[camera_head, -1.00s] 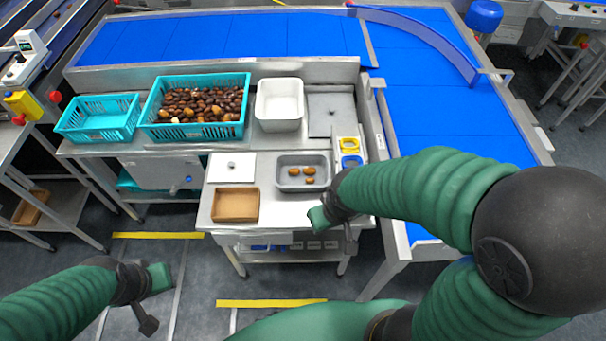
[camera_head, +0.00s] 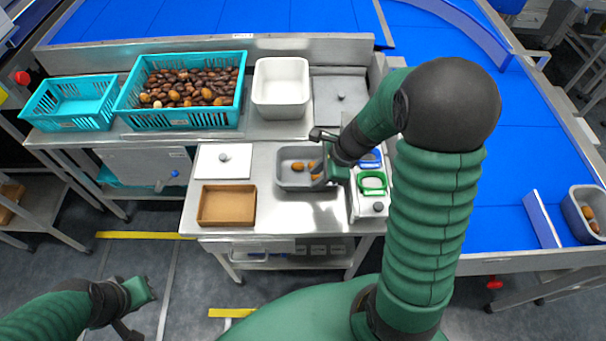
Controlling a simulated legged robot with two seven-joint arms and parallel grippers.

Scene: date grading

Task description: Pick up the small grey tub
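The small grey tub (camera_head: 293,185) stands on the steel table (camera_head: 270,212) with a few brown dates (camera_head: 298,167) in it. My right gripper (camera_head: 322,158) is at the tub's right side, above its rim, with its fingers apart. It covers part of the tub's right end, and I cannot tell whether it touches the tub. My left gripper (camera_head: 132,308) is low at the left, away from the table, with its fingers apart and nothing between them. A second grey tub (camera_head: 574,214) with dates is at the far right edge.
Behind are a white bin (camera_head: 281,88) and teal crates (camera_head: 128,105); a blue conveyor (camera_head: 500,160) is at the right.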

